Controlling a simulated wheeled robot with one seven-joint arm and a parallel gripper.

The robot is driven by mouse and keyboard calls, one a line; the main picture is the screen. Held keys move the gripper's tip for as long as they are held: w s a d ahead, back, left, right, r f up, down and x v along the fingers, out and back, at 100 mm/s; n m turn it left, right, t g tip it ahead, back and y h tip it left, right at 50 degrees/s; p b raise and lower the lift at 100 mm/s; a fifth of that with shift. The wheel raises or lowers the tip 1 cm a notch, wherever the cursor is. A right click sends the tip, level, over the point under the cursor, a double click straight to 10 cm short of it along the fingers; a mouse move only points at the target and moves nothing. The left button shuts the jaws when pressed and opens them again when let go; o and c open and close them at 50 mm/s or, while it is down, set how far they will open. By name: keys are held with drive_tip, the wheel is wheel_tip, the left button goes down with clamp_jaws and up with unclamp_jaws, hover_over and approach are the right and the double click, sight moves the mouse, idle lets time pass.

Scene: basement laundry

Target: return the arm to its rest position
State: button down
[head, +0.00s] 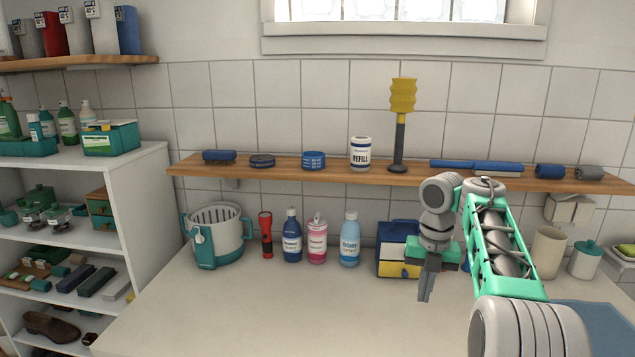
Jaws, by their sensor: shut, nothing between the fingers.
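My arm reaches in from the lower right in the head view, with a green link (500,250) and grey joints. It bends at the height of the wooden shelf, and my gripper (425,294) hangs down from the wrist. The gripper is shut and empty, with its fingers pointing down above the white counter (290,315). It is in front of a blue and yellow box (397,240) and partly hides its right side. I cannot tell how far apart the fingers and the box are.
A basket (217,250), a red flashlight (267,238) and several bottles stand along the counter's back. The wooden shelf (340,172) above holds a refill tin (361,153) and a yellow-headed tool (403,97). A cup (547,252) and a jar (585,260) stand right. The counter's front is clear.

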drive_tip(key=s+a+r+m+t+y+p, duration=0.1)
drive_tip(key=s+a+r+m, duration=0.1)
drive_tip(key=s+a+m, duration=1.1)
drive_tip(key=s+d+f+m+t, duration=0.1)
drive_tip(key=s+f+m, duration=0.3)
drive_tip(key=m, duration=0.6)
drive_tip(key=s+d+f+m+t+h, duration=0.1)
drive_tip(key=s+d+f+m, duration=0.2)
drive_tip(key=m, duration=0.7)
drive_tip(key=s+f+p, duration=0.1)
drive_tip(key=s+f, duration=0.1)
drive_tip(key=s, duration=0.2)
drive_tip(key=shift+s, duration=0.2)
drive_tip(key=shift+f, duration=0.1)
